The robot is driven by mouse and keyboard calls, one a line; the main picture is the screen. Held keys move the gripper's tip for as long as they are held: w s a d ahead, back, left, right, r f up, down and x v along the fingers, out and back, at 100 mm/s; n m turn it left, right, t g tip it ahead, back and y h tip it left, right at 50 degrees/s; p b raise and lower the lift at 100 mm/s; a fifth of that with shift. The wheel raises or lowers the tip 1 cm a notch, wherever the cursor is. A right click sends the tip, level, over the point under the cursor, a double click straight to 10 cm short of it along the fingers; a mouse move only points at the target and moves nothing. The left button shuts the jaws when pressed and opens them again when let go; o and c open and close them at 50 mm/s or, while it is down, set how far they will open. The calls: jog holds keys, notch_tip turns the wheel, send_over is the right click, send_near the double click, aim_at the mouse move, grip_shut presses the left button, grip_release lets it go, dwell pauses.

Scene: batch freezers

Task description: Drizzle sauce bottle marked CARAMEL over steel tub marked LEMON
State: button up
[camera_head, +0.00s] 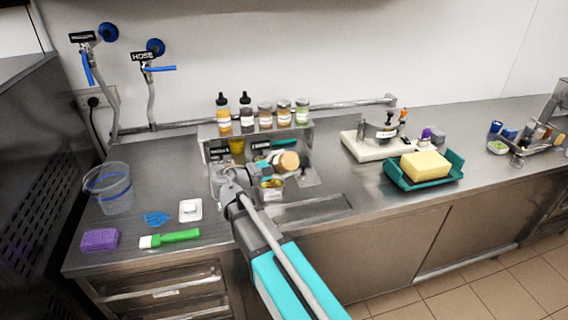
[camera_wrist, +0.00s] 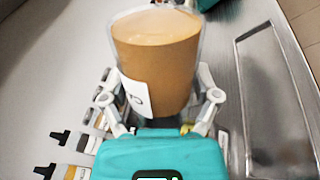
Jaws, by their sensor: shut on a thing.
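My gripper (camera_head: 262,172) is shut around a container with caramel-brown contents (camera_wrist: 155,60), which I take to be the sauce bottle; it fills the middle of the wrist view between my two fingers (camera_wrist: 160,96). Its white label (camera_wrist: 135,97) is mostly turned away and I cannot read the name. In the head view the bottle (camera_head: 289,161) lies tilted, its round tan end facing right. A small tub (camera_head: 272,195) with a white label and yellowish contents sits just below the held bottle, partly hidden by my arm. Its label is too small to read.
Two bottles (camera_head: 246,112) and several jars (camera_head: 284,113) stand on the rear shelf (camera_head: 302,131). A teal tray (camera_head: 452,177) with a yellow block is at right. A clear bucket (camera_head: 111,200), green-handled brush (camera_head: 172,238) and purple sponge (camera_head: 100,240) lie left.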

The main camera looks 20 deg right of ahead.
dwell(0.5)
jog(key=shift+m, duration=2)
jog(key=shift+r, duration=0.15)
jog(key=shift+r+m+p, duration=0.45)
jog(key=shift+m+p, duration=0.15)
jog(key=shift+m, duration=0.3)
jog(key=shift+r+m+p, duration=0.7)
jog(key=shift+m, duration=0.7)
jog(key=shift+r, duration=0.1)
jog(key=shift+r+m+p, duration=0.7)
jog(key=shift+m+p, duration=0.05)
jog(key=shift+m, duration=0.4)
jog(key=shift+r+m+p, duration=0.7)
jog(key=shift+m+p, duration=0.05)
jog(key=shift+m, duration=0.4)
